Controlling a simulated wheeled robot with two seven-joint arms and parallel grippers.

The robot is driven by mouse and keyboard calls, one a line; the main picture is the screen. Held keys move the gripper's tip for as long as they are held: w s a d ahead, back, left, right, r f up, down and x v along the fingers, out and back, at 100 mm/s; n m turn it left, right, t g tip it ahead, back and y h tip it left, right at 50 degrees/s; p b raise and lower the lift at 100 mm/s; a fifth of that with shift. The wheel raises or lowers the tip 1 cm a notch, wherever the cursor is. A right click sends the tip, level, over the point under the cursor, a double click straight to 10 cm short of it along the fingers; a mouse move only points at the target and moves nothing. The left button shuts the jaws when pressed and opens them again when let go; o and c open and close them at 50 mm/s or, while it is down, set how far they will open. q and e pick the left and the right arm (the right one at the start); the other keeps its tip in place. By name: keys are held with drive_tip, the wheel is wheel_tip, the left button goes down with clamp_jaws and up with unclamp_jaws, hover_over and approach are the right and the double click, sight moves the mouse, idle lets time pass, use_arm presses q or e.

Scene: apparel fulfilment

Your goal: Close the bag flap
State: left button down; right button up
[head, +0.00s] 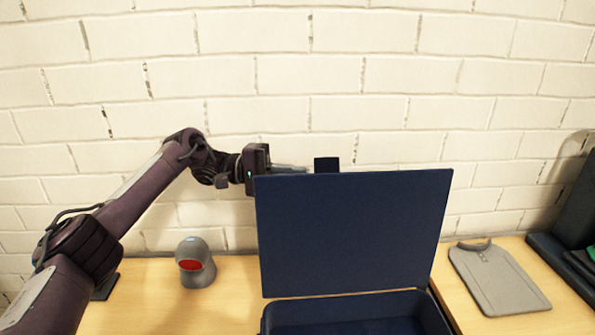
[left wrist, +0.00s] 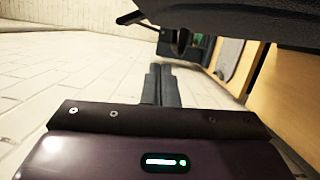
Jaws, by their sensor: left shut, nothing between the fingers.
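The navy bag (head: 345,315) sits open on the table at the bottom of the head view, and its inside faces up. Its flap (head: 353,233) stands upright at the bag's back edge, with a small dark tab (head: 326,164) on its top edge. My left gripper (head: 303,169) is at the flap's top left corner, with its fingers at or just behind the top edge. I cannot tell whether they touch it. In the left wrist view the fingers (left wrist: 161,70) are together and empty, and the flap's dark surface (left wrist: 240,18) hangs close above them. My right gripper is not in view.
A grey scanner with a red window (head: 196,264) stands left of the bag. A folded grey shirt (head: 497,278) lies to the right, with dark items (head: 573,255) at the far right edge. A white brick wall (head: 400,90) rises behind the wooden table (head: 150,300).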

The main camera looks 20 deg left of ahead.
sight(298, 180)
use_arm(q)
drive_tip(key=shift+s+d+r+p, duration=0.2)
drive_tip(key=shift+s+d+p, duration=0.35)
drive_tip(key=shift+d, duration=0.2)
drive_tip(key=shift+s+d+p, duration=0.15)
drive_tip(key=shift+s+p, duration=0.45)
drive_tip(key=shift+s, duration=0.35)
drive_tip(key=shift+s+d+r, duration=0.1)
drive_tip(key=shift+s+d, duration=0.1)
drive_tip(key=shift+s, duration=0.1)
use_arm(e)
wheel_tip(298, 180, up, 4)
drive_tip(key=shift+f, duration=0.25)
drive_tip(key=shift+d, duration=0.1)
use_arm(q)
drive_tip(key=shift+d, duration=0.1)
